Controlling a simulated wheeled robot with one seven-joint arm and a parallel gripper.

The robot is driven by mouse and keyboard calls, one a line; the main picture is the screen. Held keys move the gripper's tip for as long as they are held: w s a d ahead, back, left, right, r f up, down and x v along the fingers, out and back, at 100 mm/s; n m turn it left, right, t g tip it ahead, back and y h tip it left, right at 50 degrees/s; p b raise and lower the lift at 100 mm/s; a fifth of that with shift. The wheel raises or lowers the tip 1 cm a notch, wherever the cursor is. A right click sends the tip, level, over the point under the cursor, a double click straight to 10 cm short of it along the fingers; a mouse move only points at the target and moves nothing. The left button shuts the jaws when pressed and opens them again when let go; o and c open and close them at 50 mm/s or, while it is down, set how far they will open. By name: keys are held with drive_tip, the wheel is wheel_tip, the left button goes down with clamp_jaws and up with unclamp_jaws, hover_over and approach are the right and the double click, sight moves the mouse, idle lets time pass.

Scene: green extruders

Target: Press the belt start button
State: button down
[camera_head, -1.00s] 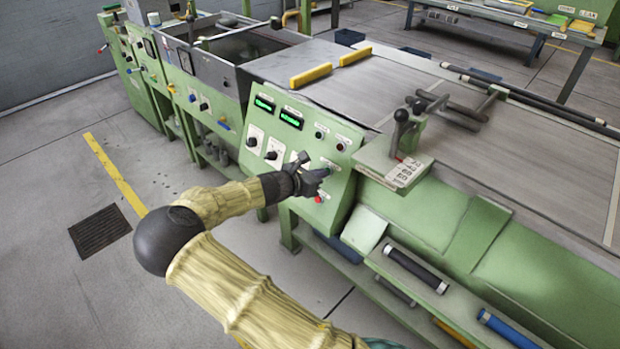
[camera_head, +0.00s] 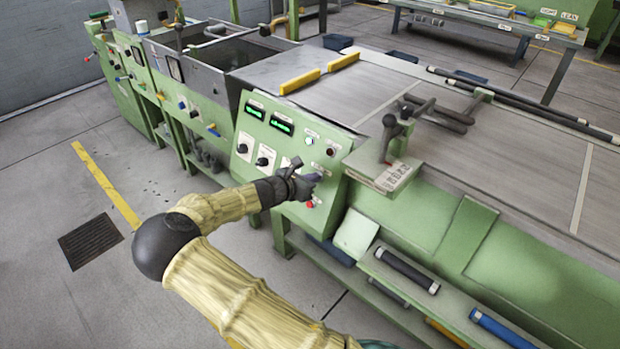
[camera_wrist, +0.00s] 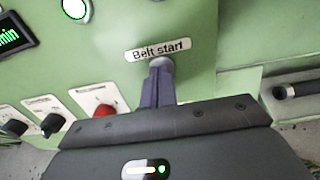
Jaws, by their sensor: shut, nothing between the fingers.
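The green control panel (camera_head: 285,142) stands at the machine's near side. In the wrist view, the "Belt start" label (camera_wrist: 158,49) sits just above a round, pale button (camera_wrist: 160,62). My gripper (camera_wrist: 159,74) is shut and empty, its fingertips at the button's face and covering its lower part; they appear to touch it. In the head view my gripper (camera_head: 317,177) is at the panel's right side and hides the button. A panel lamp (camera_head: 310,141) looks bright, and in the wrist view a lamp (camera_wrist: 75,9) glows white with a green rim.
A red button (camera_wrist: 103,110) and black knobs (camera_wrist: 52,124) lie left of my fingers. A lever (camera_head: 389,137) on a bracket stands right of the panel. The wide belt (camera_head: 500,170) lies behind, with yellow bars (camera_head: 300,81) at its left. Floor in front is clear.

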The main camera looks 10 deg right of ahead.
drive_tip(key=shift+s+r+p, duration=0.1)
drive_tip(key=shift+r+p, duration=0.15)
drive_tip(key=shift+p, duration=0.05)
drive_tip(key=p+v, duration=0.3)
drive_tip(key=v, duration=1)
drive_tip(key=shift+s+a, duration=0.15)
drive_tip(key=shift+a, duration=0.2)
drive_tip(key=s+d+f+m+g+y, duration=0.3)
drive_tip(key=s+d+m+g+y, duration=0.35)
drive_tip(key=s+d+m, duration=0.5)
drive_tip(key=s+a+r+m+y, duration=0.2)
drive_tip(key=s+r+m+y, duration=0.3)
drive_tip(key=s+r+m, duration=0.55)
wheel_tip(320, 180, up, 16)
drive_tip(key=s+m+p, duration=0.1)
drive_tip(key=m+p, duration=0.2)
drive_tip(key=p, duration=1.4)
drive_tip(key=shift+s+t+p, duration=0.15)
drive_tip(key=shift+t+p, duration=0.25)
drive_tip(key=shift+t, duration=0.05)
